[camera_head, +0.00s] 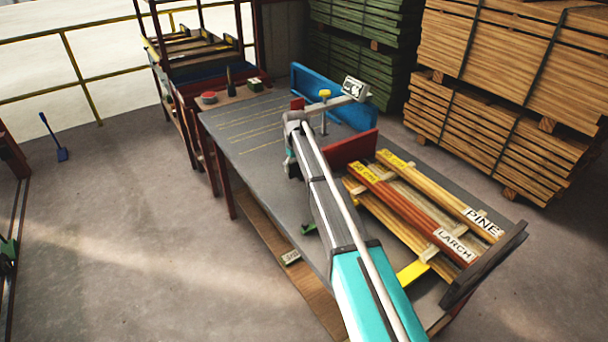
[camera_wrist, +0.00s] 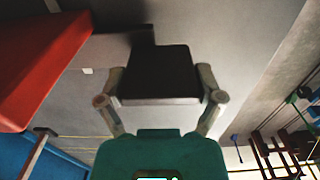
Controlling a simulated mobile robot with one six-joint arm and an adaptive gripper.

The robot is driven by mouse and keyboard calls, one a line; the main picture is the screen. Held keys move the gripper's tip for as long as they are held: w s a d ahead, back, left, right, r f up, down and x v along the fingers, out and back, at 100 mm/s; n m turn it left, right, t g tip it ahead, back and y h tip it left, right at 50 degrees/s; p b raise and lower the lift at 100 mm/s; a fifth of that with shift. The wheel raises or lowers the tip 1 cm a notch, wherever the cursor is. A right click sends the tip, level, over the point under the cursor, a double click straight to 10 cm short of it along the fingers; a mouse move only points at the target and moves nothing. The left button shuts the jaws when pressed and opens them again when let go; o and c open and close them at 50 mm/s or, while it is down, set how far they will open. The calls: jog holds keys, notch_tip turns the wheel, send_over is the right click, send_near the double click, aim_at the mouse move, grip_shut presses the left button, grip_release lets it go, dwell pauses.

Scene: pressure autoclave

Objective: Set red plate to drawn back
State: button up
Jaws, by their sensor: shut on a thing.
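The red plate (camera_head: 350,151) stands upright on the grey bench (camera_head: 240,135), between the blue fence and the stacked boards, right of my gripper in the head view. In the wrist view a large red panel (camera_wrist: 40,60) fills the upper left, beside my gripper with a gap in the picture. My gripper (camera_wrist: 160,95) is shut on a dark block (camera_wrist: 160,72) that sits between its fingers. What the block joins to is hidden. In the head view my arm hides most of my gripper (camera_head: 291,168), low at the bench top.
Boards labelled PINE (camera_head: 440,195) and LARCH (camera_head: 415,213) lie to the right. A red button (camera_head: 209,98) is at the far left. The bench's left part is clear.

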jog(key=shift+w+a, duration=0.75)
jog(key=shift+w, duration=0.35)
jog(key=o, duration=1.1)
jog(key=shift+c, duration=0.2)
jog(key=shift+s+d, duration=0.1)
jog(key=shift+s, duration=0.05)
jog(key=shift+s+d, duration=0.45)
jog(key=shift+s, duration=0.2)
jog(key=s+d, duration=0.1)
jog(key=s, duration=0.1)
jog(key=s+d, duration=0.2)
jog(key=s, duration=0.1)
jog(key=s+d+r+p, duration=0.1)
jog(key=s+d, duration=0.1)
jog(key=shift+s, duration=0.25)
notch_tip(320, 180, up, 13)
jog(key=p, duration=1.3)
jog(key=s+d+m, duration=0.3)
jog(key=s+d, duration=0.8)
jog(key=s, duration=0.5)
jog(key=shift+m, duration=0.4)
